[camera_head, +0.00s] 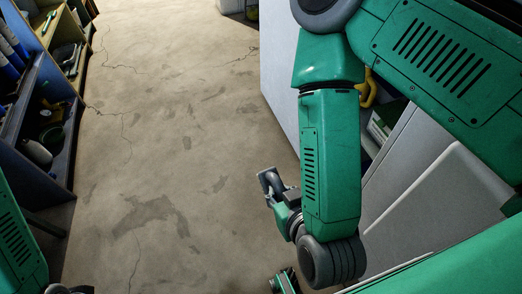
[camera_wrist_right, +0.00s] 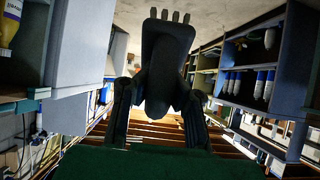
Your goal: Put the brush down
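My right gripper (camera_head: 272,184) hangs at the end of my right arm, over the concrete floor (camera_head: 165,150) near the middle of the head view. It is small and dark there.
Dark blue shelves (camera_head: 50,130) with bottles and tools stand along the left. A pale cabinet side (camera_head: 280,75) and a white panel (camera_head: 440,190) are close to my right arm. The middle floor is clear. The right wrist view looks upside down, with shelves on both sides.

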